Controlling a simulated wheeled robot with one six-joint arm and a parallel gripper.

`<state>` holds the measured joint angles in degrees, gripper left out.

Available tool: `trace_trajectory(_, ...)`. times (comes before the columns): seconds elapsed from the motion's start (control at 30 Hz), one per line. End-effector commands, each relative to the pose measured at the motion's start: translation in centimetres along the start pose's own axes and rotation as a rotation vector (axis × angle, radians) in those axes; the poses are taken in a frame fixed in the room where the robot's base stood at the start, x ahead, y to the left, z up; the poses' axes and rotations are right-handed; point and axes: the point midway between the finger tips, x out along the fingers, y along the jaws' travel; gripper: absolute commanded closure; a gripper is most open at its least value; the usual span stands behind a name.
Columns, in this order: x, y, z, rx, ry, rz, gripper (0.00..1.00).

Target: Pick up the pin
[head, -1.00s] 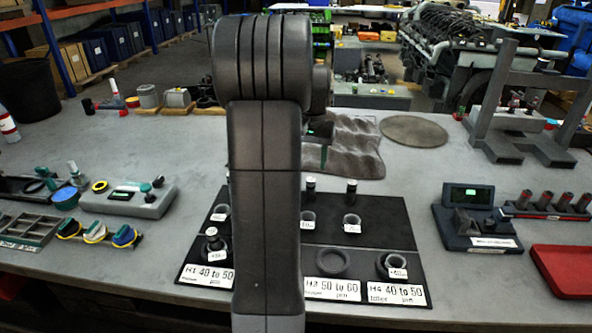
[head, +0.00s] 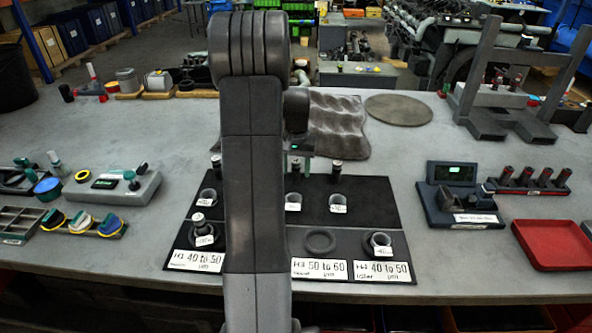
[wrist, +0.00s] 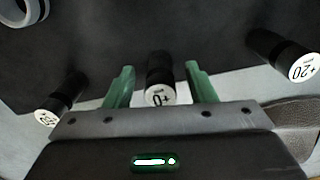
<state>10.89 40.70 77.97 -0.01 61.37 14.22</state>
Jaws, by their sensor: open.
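Several short black pins with white caps stand at the back of the black mat. In the wrist view, the middle pin (wrist: 159,80), its cap marked "+0", is between the two green fingers of my gripper (wrist: 160,85). The fingers are open, with a gap on each side of it. A pin marked "+20" (wrist: 285,55) is to the right and another pin (wrist: 60,98) to the left. In the head view, my arm hides part of the mat; my gripper (head: 296,165) is low at the mat's back edge, and a pin (head: 335,173) shows to its right.
The black mat (head: 375,205) holds labelled rings and sockets. A gauge block (head: 458,205), a red tray (head: 553,245) and a rack of red-topped pieces (head: 527,180) are at right. A grey cloth (head: 340,115) lies behind.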

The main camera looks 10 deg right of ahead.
Motion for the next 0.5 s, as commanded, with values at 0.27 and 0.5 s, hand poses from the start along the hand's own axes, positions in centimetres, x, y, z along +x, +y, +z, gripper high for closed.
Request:
trace_trajectory(0.27, 2.0, 0.0, 0.0, 0.0, 0.0, 0.0, 0.49)
trace_trajectory(0.5, 2.0, 0.0, 0.0, 0.0, 0.001, 0.0, 0.67)
